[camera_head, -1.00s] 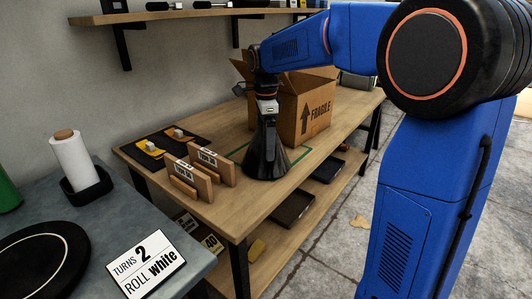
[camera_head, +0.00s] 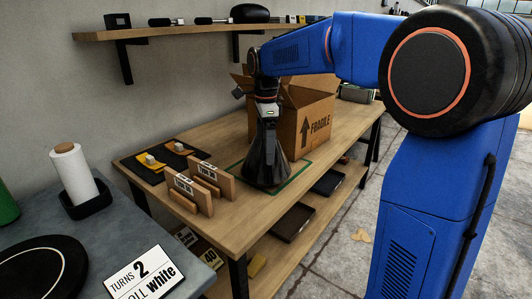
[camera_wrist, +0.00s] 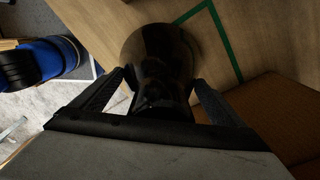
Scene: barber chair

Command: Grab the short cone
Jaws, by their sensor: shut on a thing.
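A glossy black cone (camera_head: 265,160) stands upright at the green outline on the wooden bench. My gripper (camera_head: 266,112) is above it, pointing down, at its narrow top. In the wrist view the dark cone (camera_wrist: 160,55) sits between the two fingers of my gripper (camera_wrist: 160,88), one on each side, shut on it. Its wide base shows beyond the fingertips. I cannot tell whether the base touches the bench or is slightly above it.
An open cardboard box (camera_head: 310,120) marked FRAGILE stands right behind the cone. Wooden blocks (camera_head: 200,190) stand close on the left. Dark mats (camera_head: 160,160) with small items lie further left. A shelf (camera_head: 190,32) runs along the wall above. The lower shelf holds dark trays (camera_head: 292,222).

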